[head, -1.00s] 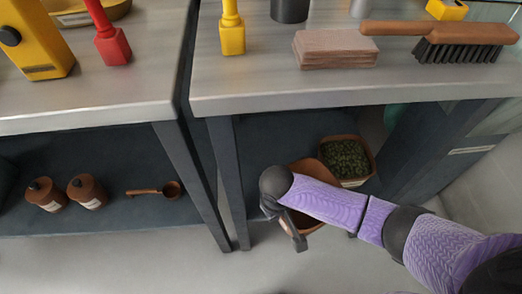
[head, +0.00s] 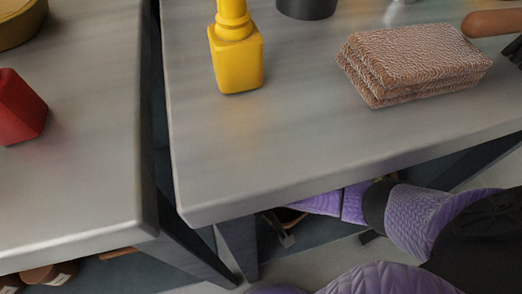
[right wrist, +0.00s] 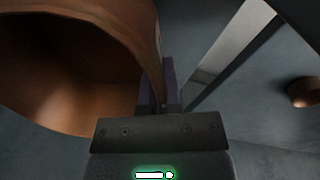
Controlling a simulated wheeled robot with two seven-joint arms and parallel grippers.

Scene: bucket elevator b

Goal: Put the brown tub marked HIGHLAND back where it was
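A brown tub (right wrist: 75,60) fills the left of the right wrist view, with its open mouth and hollow inside showing. In the head view only a sliver of the tub (head: 291,217) shows below the table edge. No HIGHLAND marking is visible on it. My right gripper (right wrist: 163,98) is at the tub's wall, with the wall running in between the fingers; it looks shut on that wall. In the head view my right gripper (head: 286,238) is partly hidden under the tabletop. My left gripper is not in view.
The tabletop edge (head: 330,180) overhangs my right arm. On top are a yellow bottle (head: 236,60) and a stack of brown pads (head: 412,62). A table leg (right wrist: 230,50) stands close right of the gripper. A small brown round object (right wrist: 304,92) lies beyond it.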

